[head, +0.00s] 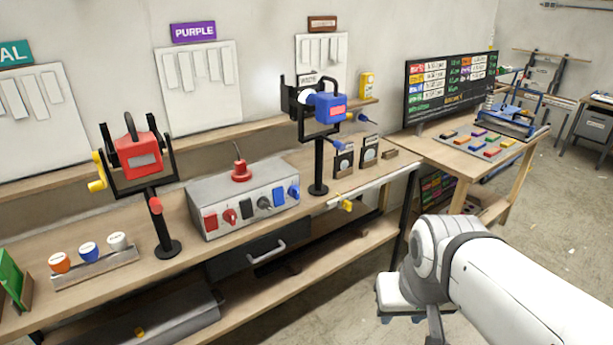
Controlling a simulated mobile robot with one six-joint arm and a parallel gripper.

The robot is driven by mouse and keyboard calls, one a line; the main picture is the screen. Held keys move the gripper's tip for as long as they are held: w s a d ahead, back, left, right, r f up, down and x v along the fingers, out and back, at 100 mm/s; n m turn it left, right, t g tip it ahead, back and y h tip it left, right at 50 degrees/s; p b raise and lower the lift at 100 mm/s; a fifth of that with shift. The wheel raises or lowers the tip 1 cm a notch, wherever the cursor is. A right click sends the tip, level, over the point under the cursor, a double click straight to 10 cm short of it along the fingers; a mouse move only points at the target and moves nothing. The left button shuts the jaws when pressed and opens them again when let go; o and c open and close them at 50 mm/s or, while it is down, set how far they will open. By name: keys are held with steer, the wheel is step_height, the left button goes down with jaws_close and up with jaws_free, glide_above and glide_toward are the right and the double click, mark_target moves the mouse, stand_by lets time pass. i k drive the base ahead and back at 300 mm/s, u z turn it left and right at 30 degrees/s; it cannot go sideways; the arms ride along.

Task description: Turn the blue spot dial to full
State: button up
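The grey control box (255,182) stands on the bench in the head view. Its front carries a row of red, black and blue switches and dials. The blue dial (293,192) is at the right end, beside a blue rocker switch (279,196). The dial's pointer setting is too small to read. A blue spot lamp (326,107) sits in a black yoke on a stand behind and right of the box. My white arm comes in from the lower right.
A red lamp (138,155) on a black stand is left of the box. A red plunger-like knob (240,171) is on the box top. A drawer (258,246) is below. A side table (470,150) with coloured blocks is at right.

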mark_target(293, 190)
steer(key=i, duration=0.9)
steer(key=u, duration=0.05)
